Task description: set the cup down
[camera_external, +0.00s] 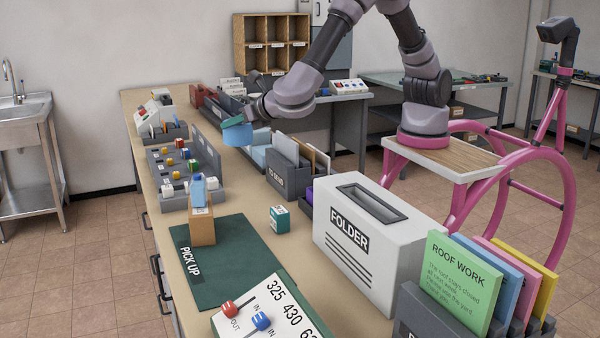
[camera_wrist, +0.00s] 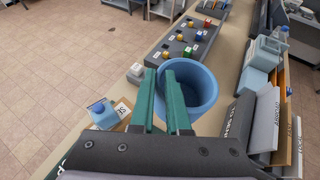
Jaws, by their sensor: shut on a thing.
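The light blue cup (camera_external: 237,136) is in my gripper, over the long counter (camera_external: 138,98), between the board of coloured knobs and the file holders. In the wrist view the cup (camera_wrist: 204,88) is seen from above, with its open mouth facing the camera and looking empty. My gripper (camera_external: 233,122) has green fingers, shut on the cup's near-side wall at the rim. The fingers (camera_wrist: 164,80) also show in the wrist view, partly covering the cup's left side. The cup looks raised off the counter, but the exact gap under it is unclear.
The grey knob board (camera_external: 182,163) lies left of the cup. A file holder (camera_external: 290,172) stands to the right. Nearer are a brown block with a blue-topped bottle (camera_external: 201,220), a green pick-up mat (camera_external: 225,262), a small green box (camera_external: 280,218) and the white folder box (camera_external: 365,240).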

